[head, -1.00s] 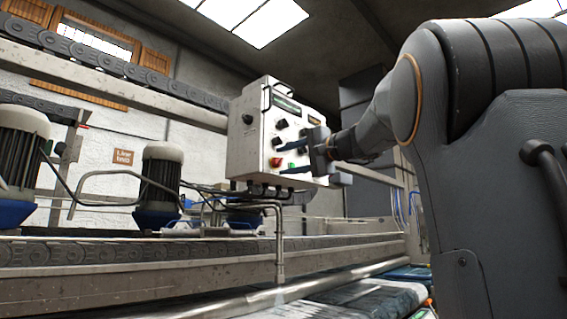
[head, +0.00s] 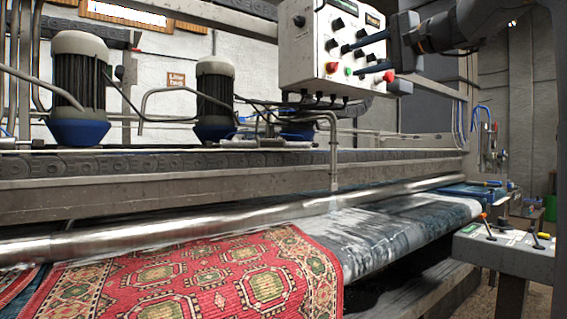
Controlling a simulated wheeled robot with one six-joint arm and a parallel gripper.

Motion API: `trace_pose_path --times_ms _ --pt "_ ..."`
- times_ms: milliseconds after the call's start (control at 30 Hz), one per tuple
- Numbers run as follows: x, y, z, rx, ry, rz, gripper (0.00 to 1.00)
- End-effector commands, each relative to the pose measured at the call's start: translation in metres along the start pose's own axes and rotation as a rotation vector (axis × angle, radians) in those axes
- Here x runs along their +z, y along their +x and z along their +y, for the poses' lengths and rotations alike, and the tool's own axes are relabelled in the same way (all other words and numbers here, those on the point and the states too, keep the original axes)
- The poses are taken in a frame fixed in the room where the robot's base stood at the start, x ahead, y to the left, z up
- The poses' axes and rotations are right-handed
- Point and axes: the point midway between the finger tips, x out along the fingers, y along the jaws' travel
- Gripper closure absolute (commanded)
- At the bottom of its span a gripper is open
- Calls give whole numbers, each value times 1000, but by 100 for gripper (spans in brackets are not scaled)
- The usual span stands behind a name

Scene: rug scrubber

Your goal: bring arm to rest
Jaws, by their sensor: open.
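My gripper (head: 353,60) is at the upper right of the head view, in front of the white control box (head: 304,55). Its two dark blue fingers point left, one above the other, and are spread apart with nothing visible between them. They overlap the box's face of black knobs, near a red button (head: 332,67) and a green button (head: 348,71). I cannot tell whether a fingertip touches the panel. My grey wrist and arm reach in from the upper right edge.
A metal roller (head: 200,222) runs across the machine. A red patterned rug (head: 215,275) lies below it, with a wet grey surface (head: 400,225) beyond. Two motors (head: 80,85) (head: 214,95) stand at left. A small panel with levers (head: 510,243) is at right.

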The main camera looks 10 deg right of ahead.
Motion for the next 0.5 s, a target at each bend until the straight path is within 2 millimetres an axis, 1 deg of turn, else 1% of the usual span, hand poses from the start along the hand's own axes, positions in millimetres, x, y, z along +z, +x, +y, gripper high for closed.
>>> trace_pose_path --times_ms 67,133,167,233,267,300,367,400,467,500 --pt "1 1 2 4 0 -2 56" --pt "7 6 10 20 2 -12 56" --pt "11 9 17 34 4 -19 56" --pt "26 20 39 82 5 -44 56" --pt "35 25 52 108 5 -58 56" --pt "48 33 71 149 3 -81 56" --pt "73 43 103 217 -3 -121 56" --pt "90 48 125 264 -12 -149 56" --pt "116 54 157 333 -28 -193 56" --pt "135 57 178 379 -40 -225 56"
